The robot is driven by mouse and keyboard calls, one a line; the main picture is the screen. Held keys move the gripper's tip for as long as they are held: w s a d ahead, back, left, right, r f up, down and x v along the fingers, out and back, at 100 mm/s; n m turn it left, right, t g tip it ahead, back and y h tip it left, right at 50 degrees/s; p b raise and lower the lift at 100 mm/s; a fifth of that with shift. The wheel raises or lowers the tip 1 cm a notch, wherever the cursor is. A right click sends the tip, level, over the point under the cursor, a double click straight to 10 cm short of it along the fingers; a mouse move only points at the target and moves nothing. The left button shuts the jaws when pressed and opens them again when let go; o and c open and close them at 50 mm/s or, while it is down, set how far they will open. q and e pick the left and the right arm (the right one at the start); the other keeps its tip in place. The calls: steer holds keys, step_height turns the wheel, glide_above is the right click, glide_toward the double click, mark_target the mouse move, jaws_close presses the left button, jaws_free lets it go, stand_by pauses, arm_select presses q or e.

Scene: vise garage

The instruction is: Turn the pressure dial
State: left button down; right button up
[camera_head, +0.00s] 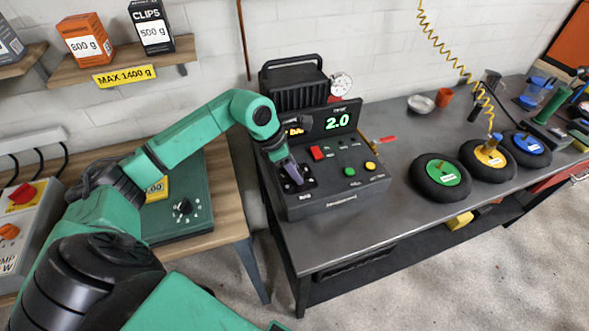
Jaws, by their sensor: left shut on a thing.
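The black pressure machine (340,199) stands on the dark metal workbench, with a lit display (338,121) reading 2.0 in green and a partly covered orange reading beside it. My left gripper (293,184) reaches down onto the left part of its sloped front panel, where the pressure dial seems to be. The gripper is shut on the dial, which is mostly hidden by the fingers and small in this view. A red switch (318,153), a green button (349,171) and a yellow button (370,166) sit to the right of the gripper. My right gripper is not in view.
Wheels with green (443,172), yellow (489,155) and blue (529,144) hubs lie on the workbench to the right. A yellow coiled hose (455,65) hangs above them. A wooden table (222,195) with a green scale-like box (187,215) stands left.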

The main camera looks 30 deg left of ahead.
arm_select(q)
steer(key=n+t+y+b, duration=0.1)
steer(key=n, duration=0.3)
steer(key=shift+d+b, duration=0.1)
steer(key=shift+b, duration=0.25)
steer(key=shift+r+n+y+b, duration=0.1)
steer(key=shift+n+y+b, duration=0.2)
steer(key=shift+n, duration=0.5)
steer(key=shift+c, duration=2.2)
jaws_free()
steer(key=b+v, duration=0.1)
steer(key=v, duration=1.3)
steer(key=shift+s+r, duration=0.2)
steer(key=shift+s, duration=0.1)
